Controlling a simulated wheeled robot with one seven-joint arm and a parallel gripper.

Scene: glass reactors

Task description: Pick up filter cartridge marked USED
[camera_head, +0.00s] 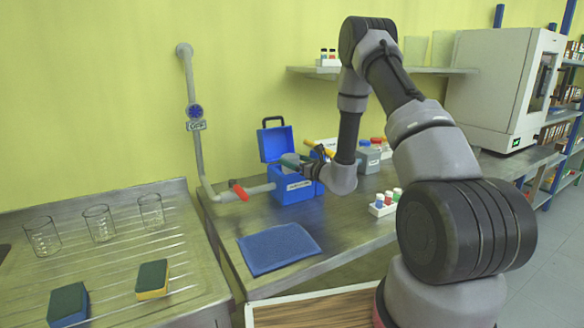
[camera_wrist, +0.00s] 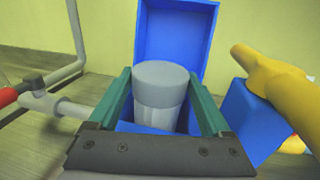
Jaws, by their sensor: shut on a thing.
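A grey cylindrical filter cartridge (camera_wrist: 158,112) stands upright inside a blue box (camera_head: 292,188) with its lid (camera_head: 275,144) open. No mark on the cartridge is legible in the wrist view. My gripper (camera_wrist: 161,79) has its two green fingers on either side of the cartridge's upper part and is shut on it. The blue box also shows in the wrist view (camera_wrist: 178,32), with its raised lid behind the cartridge.
A pipe with a red-handled valve (camera_head: 240,191) runs close to the box's left. A yellow-handled blue thing (camera_wrist: 268,77) is close on the right. A rack of capped vials (camera_head: 383,206) and a blue mat (camera_head: 279,248) lie in front. Glass beakers (camera_head: 99,223) stand further left.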

